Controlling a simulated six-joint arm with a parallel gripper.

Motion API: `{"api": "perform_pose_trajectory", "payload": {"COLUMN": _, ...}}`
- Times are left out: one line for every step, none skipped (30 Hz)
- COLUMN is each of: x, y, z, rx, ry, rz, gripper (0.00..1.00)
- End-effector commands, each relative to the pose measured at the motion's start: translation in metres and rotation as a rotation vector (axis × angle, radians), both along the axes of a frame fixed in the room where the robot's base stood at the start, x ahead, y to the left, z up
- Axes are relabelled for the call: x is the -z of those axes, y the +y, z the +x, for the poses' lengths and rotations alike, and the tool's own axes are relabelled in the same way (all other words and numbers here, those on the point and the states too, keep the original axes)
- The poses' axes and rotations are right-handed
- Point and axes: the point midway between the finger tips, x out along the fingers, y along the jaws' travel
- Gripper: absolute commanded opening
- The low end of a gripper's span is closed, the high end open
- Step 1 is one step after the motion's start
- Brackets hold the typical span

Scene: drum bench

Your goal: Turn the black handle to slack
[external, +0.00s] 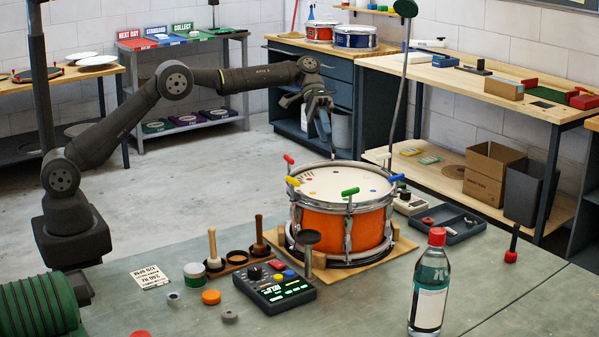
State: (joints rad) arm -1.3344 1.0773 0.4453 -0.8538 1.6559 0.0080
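An orange snare drum (335,228) with a white head stands on a wooden board on the bench. I cannot clearly make out a black handle on the rim. My gripper (327,130) points down above the far edge of the drum. A thin dark upright piece shows just below its tips; I cannot tell whether it is held. The finger gap is too small to judge.
A clear bottle with a red cap (428,285) stands in front right of the drum. A control box (275,287), mallets and small pots stand at front left. A dark tray (452,222) lies to the right. A tall thin stand rises behind the drum.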

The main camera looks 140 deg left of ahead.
Motion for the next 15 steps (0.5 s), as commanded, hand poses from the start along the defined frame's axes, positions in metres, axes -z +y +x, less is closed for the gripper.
{"api": "perform_pose_trajectory", "payload": {"x": 0.007, "y": 0.005, "z": -0.005, "rx": 0.057, "ry": -0.058, "rz": 0.041, "gripper": 0.3}}
{"api": "perform_pose_trajectory", "payload": {"x": 0.01, "y": 0.007, "z": -0.007, "rx": 0.095, "ry": -0.095, "rz": 0.07, "gripper": 0.3}}
{"api": "perform_pose_trajectory", "payload": {"x": 0.014, "y": 0.01, "z": -0.01, "rx": 0.141, "ry": -0.145, "rz": 0.113, "gripper": 0.3}}
{"api": "perform_pose_trajectory", "payload": {"x": 0.016, "y": 0.012, "z": -0.013, "rx": 0.176, "ry": -0.184, "rz": 0.147, "gripper": 0.3}}
{"api": "perform_pose_trajectory", "payload": {"x": 0.019, "y": 0.014, "z": -0.015, "rx": 0.21, "ry": -0.223, "rz": 0.18, "gripper": 0.3}}
{"api": "perform_pose_trajectory", "payload": {"x": 0.022, "y": 0.016, "z": -0.019, "rx": 0.252, "ry": -0.276, "rz": 0.229, "gripper": 0.3}}
{"api": "perform_pose_trajectory", "payload": {"x": 0.024, "y": 0.019, "z": -0.022, "rx": 0.282, "ry": -0.316, "rz": 0.268, "gripper": 0.3}}
{"api": "perform_pose_trajectory", "payload": {"x": 0.027, "y": 0.021, "z": -0.025, "rx": 0.311, "ry": -0.356, "rz": 0.307, "gripper": 0.3}}
{"api": "perform_pose_trajectory", "payload": {"x": 0.03, "y": 0.023, "z": -0.029, "rx": 0.347, "ry": -0.411, "rz": 0.359, "gripper": 0.3}}
{"api": "perform_pose_trajectory", "payload": {"x": 0.032, "y": 0.025, "z": -0.033, "rx": 0.372, "ry": -0.452, "rz": 0.402, "gripper": 0.3}}
{"api": "perform_pose_trajectory", "payload": {"x": 0.034, "y": 0.027, "z": -0.037, "rx": 0.395, "ry": -0.491, "rz": 0.447, "gripper": 0.3}}
{"api": "perform_pose_trajectory", "payload": {"x": 0.038, "y": 0.03, "z": -0.042, "rx": 0.426, "ry": -0.546, "rz": 0.507, "gripper": 0.3}}
{"api": "perform_pose_trajectory", "payload": {"x": 0.039, "y": 0.031, "z": -0.046, "rx": 0.447, "ry": -0.585, "rz": 0.555, "gripper": 0.3}}
{"api": "perform_pose_trajectory", "payload": {"x": 0.042, "y": 0.034, "z": -0.05, "rx": 0.466, "ry": -0.623, "rz": 0.604, "gripper": 0.3}}
{"api": "perform_pose_trajectory", "payload": {"x": 0.044, "y": 0.036, "z": -0.056, "rx": 0.489, "ry": -0.675, "rz": 0.671, "gripper": 0.3}}
